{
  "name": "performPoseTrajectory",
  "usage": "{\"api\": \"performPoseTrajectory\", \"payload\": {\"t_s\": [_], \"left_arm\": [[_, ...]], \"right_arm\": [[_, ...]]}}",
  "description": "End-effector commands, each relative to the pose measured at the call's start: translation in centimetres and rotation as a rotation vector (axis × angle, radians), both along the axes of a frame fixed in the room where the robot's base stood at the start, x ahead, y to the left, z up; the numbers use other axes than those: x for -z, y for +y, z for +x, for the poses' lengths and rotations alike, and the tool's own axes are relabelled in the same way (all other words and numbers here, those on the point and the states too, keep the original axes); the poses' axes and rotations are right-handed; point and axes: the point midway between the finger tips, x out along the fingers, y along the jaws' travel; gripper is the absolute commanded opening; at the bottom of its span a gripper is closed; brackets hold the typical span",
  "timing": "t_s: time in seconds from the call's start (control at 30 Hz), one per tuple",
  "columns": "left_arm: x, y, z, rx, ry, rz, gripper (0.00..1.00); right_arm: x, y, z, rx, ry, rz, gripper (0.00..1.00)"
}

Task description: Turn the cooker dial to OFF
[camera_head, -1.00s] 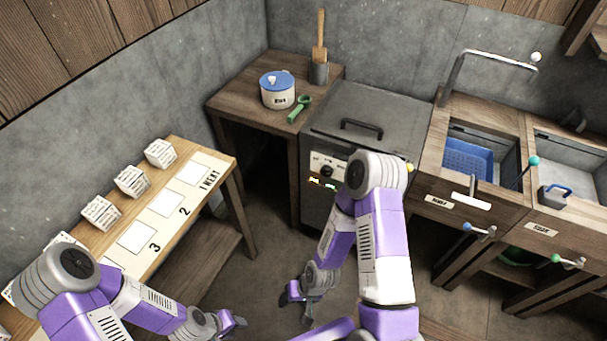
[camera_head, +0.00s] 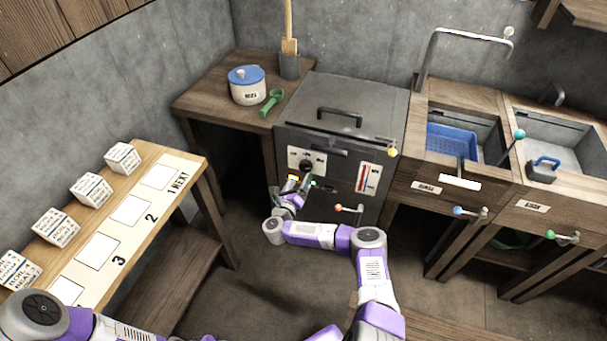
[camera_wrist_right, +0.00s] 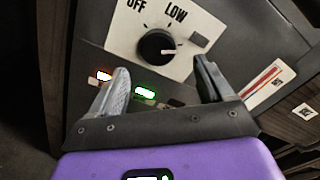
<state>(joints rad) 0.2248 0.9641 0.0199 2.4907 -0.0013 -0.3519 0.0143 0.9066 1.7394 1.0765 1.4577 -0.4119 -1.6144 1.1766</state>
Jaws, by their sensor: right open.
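The cooker (camera_head: 345,110) is a dark grey box with a lid handle, standing between the wooden side table and the sinks. Its black dial (camera_head: 306,166) sits on a white plate on the front panel. In the right wrist view the dial (camera_wrist_right: 156,46) has a pale pointer line aimed right, and the plate reads OFF and LOW; part of the plate is cut off. My right gripper (camera_head: 296,184) is just below the dial in the head view. In the wrist view the right gripper (camera_wrist_right: 160,82) is open and empty, its fingertips short of the dial. My left gripper is out of view.
A red-and-white gauge (camera_head: 368,178) and an orange-knobbed lever (camera_head: 348,208) are on the cooker front. A lidded pot (camera_head: 247,88) and green scoop (camera_head: 271,101) stand on the side table. A bench with white blocks (camera_head: 91,188) is at left.

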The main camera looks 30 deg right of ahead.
Motion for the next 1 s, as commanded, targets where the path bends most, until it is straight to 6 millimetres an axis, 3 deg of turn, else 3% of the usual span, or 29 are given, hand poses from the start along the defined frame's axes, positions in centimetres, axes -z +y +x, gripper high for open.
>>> {"api": "performPoseTrajectory", "payload": {"t_s": [0.3,0.7,0.77,1.0], "left_arm": [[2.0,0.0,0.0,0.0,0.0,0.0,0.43],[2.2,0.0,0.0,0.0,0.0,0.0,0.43],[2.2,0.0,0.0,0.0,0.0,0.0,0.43],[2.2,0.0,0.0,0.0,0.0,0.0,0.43]], "right_arm": [[0.2,-3.6,3.2,-0.002,0.002,-0.003,0.8],[-0.1,-4.4,3.9,-0.006,0.003,-0.003,0.8],[-0.1,-4.4,3.9,-0.006,0.003,-0.003,0.74],[-0.1,-4.4,3.9,-0.006,0.004,-0.003,0.37]]}}
